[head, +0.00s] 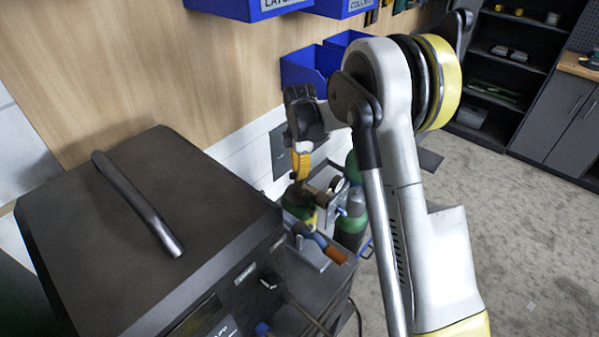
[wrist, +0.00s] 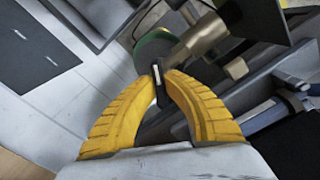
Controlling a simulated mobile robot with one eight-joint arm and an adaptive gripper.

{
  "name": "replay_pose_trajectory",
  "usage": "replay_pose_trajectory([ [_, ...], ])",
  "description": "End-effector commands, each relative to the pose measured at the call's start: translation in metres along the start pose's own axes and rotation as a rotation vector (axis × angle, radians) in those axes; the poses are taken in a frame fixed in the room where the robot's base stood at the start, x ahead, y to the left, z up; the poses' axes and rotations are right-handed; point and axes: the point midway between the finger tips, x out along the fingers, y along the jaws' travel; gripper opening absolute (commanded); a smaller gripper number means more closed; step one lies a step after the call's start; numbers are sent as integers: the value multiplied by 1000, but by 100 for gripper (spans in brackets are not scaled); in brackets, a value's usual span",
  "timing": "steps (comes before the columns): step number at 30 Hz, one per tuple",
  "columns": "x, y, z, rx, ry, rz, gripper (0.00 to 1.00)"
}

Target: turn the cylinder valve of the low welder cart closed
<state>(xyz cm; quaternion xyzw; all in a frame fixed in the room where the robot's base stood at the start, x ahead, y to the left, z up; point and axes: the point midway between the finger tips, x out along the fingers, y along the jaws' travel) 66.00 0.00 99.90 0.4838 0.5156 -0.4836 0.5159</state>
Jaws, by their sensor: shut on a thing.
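My gripper (head: 300,165) reaches down over the gas cylinders behind the welder. In the wrist view its yellow fingers (wrist: 163,78) close on the small dark handle of the cylinder valve (wrist: 158,94), which has a pale strip in its middle. The metal valve body (wrist: 203,35) runs up and right from the fingertips. The green cylinder shoulder (wrist: 154,48) shows behind it. In the head view a green-topped cylinder (head: 352,225) stands at the right, and another green part shows below my gripper. The fingers and arm hide most of the valve there.
The dark welder box (head: 150,215) with a bar handle (head: 135,205) fills the left. A torch with an orange end (head: 333,252) lies on the cart beside the cylinders. Blue bins (head: 300,68) hang on the wall behind. The floor (head: 530,240) at the right is clear.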

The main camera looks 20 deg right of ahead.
Motion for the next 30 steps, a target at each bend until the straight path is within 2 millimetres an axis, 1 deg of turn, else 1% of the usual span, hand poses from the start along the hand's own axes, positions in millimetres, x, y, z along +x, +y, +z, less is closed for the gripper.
replay_pose_trajectory([
  [5,1,0,0,24,0,-1,0],
  [11,1,0,0,117,0,-1,0],
  [17,1,0,0,277,0,-1,0],
  [30,1,0,0,695,0,-1,0],
])
